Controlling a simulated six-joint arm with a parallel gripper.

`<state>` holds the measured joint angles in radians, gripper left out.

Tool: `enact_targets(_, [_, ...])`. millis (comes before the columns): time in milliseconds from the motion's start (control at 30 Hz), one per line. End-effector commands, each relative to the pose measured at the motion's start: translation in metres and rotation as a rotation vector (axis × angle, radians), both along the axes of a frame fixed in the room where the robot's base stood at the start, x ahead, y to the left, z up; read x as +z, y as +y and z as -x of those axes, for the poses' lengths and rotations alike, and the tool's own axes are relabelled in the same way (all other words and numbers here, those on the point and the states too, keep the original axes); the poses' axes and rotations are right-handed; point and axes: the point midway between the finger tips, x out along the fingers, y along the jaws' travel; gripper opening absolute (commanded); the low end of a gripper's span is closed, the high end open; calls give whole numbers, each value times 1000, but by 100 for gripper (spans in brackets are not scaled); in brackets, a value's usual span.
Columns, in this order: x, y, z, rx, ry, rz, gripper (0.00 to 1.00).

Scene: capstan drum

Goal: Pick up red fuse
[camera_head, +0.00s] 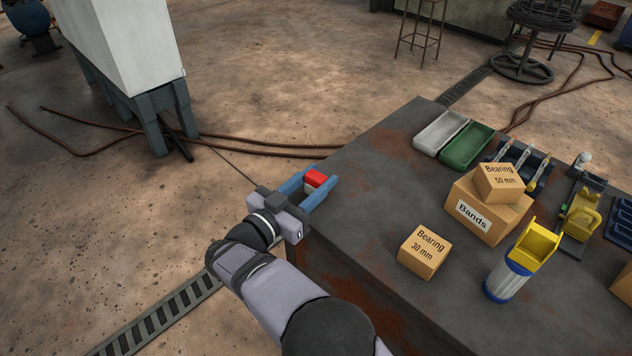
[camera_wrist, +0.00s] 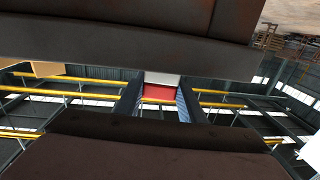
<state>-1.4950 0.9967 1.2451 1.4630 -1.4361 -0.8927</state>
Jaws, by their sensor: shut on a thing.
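The red fuse (camera_head: 316,178) is a small block with a red upper part and a white part below. My gripper (camera_head: 322,181) has blue fingers, one on each side of the fuse, and is shut on it. In the head view the gripper is at the near left edge of the dark workbench; its height above the bench is hard to tell. In the wrist view the red and white fuse (camera_wrist: 160,92) shows between the two fingers (camera_wrist: 160,104). Part of it is hidden by the fingers.
On the workbench (camera_head: 375,190) stand a "Bearing 30 mm" box (camera_head: 423,253), a "Bands" box (camera_head: 485,212) with a "Bearing 50 mm" box (camera_head: 499,183) on it, grey (camera_head: 440,131) and green (camera_head: 467,146) trays, and a yellow-topped canister (camera_head: 507,280). The bench's left part is clear.

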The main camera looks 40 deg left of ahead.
Motion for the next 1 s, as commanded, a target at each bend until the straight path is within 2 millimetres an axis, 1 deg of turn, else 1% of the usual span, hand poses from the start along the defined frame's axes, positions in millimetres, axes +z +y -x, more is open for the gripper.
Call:
enact_targets(167, [13, 0, 0, 0, -1, -4, 12])
enact_targets(600, [82, 0, 0, 0, -1, -4, 12])
enact_targets(800, [98, 0, 0, 0, 0, -2, 12])
enact_targets(1000, [100, 0, 0, 0, 0, -1, 12])
